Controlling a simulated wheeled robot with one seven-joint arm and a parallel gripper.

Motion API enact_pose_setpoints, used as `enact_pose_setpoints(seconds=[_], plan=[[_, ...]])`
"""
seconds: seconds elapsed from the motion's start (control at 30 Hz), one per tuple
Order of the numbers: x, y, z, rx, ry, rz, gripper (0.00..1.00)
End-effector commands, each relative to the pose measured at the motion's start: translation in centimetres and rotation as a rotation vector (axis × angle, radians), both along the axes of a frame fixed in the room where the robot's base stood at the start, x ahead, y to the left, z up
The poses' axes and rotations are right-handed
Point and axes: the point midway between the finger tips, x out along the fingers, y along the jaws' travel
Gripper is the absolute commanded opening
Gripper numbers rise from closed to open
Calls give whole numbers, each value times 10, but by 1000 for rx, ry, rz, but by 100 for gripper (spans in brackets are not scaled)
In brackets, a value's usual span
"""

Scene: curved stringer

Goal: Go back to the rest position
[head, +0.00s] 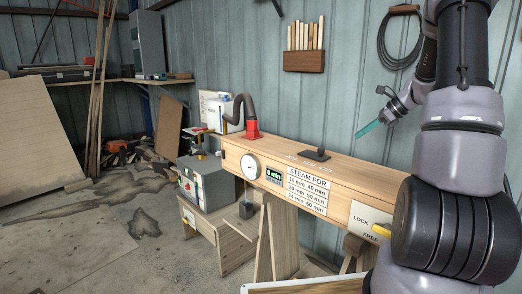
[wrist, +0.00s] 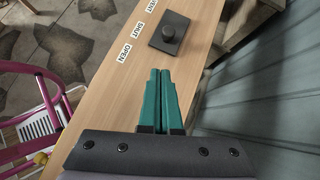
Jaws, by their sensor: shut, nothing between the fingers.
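My gripper (head: 369,131) is in the head view at the right, above the far side of the long wooden steam box (head: 355,180). In the wrist view my gripper (wrist: 161,72) has its two teal fingers side by side and closed, with nothing between them. It is over the wooden top, pointing toward a dark square plate with a round knob (wrist: 169,34), and apart from it. The same knob plate (head: 317,155) shows on the box top in the head view. My arm hides the right part of the scene.
A dial gauge (head: 250,167) and a "STEAM FOR" time table (head: 307,190) are on the box front. A LOCK/FREE plate (head: 366,217) with a yellow handle is by my arm. A grey machine (head: 206,184) stands left. A coiled hose (head: 399,42) hangs on the wall.

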Motion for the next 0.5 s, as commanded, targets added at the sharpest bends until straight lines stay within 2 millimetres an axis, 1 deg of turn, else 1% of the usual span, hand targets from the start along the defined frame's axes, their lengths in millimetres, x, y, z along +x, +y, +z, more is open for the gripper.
enact_pose_setpoints(seconds=[0.03,0.07,0.17,0.2,0.27,0.3,0.37,0.4,0.47,0.5], plan=[[-7,15,16,-44,-30,53,0],[-12,25,25,-75,-47,90,0],[-36,58,55,-196,-120,235,0],[-48,72,67,-247,-152,298,0],[-66,90,82,-325,-199,388,0],[-78,101,91,-376,-232,449,0],[-98,117,104,-453,-282,538,0],[-111,127,111,-504,-315,597,0],[-131,140,121,-582,-367,685,0],[-145,147,127,-634,-401,742,0]])
